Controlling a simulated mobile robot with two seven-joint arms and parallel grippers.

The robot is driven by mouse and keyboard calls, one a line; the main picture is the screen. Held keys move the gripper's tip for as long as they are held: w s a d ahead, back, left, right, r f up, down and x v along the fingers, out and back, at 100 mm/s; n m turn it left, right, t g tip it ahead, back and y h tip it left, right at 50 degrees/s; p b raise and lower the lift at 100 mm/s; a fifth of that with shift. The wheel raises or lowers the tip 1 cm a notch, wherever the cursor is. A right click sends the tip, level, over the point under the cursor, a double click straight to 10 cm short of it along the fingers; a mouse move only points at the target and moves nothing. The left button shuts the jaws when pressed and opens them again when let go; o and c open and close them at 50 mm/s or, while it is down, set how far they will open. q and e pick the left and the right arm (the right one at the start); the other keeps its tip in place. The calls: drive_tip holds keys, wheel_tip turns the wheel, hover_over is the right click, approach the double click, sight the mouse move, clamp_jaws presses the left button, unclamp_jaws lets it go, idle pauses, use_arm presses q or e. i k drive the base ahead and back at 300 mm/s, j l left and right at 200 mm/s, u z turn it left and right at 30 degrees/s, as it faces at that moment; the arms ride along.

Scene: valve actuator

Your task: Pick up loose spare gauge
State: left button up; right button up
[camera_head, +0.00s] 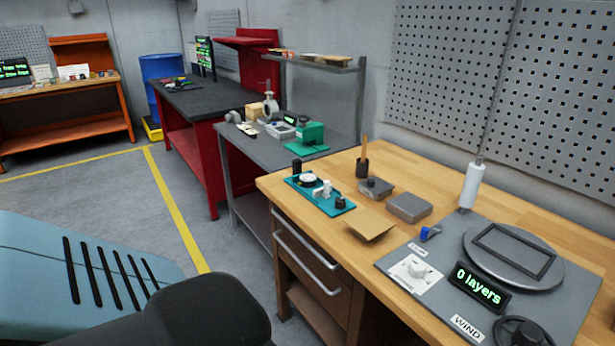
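A small round part with a white face (308,180) lies on a teal tray (330,207) on the wooden workbench; it may be the spare gauge, but it is too small to be sure. A white fitting (323,190) and dark knob-like parts (341,202) are also on the tray. Neither of my grippers is in view, so nothing shows in their grasp.
The wooden bench (540,217) also holds grey boxes (410,207), a brown sheet (369,224), a dark cup (362,168) and a winding station (400,258) reading "0 layers". A grey bench (262,150) with a green device (310,133) stands behind. Floor is clear at left.

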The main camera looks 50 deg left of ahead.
sight(308, 179)
drive_tip(key=i+j, duration=0.1)
drive_tip(key=j, duration=0.8)
drive_tip(key=i+j, duration=0.1)
drive_tip(key=j, duration=0.85)
drive_tip(key=z, duration=0.05)
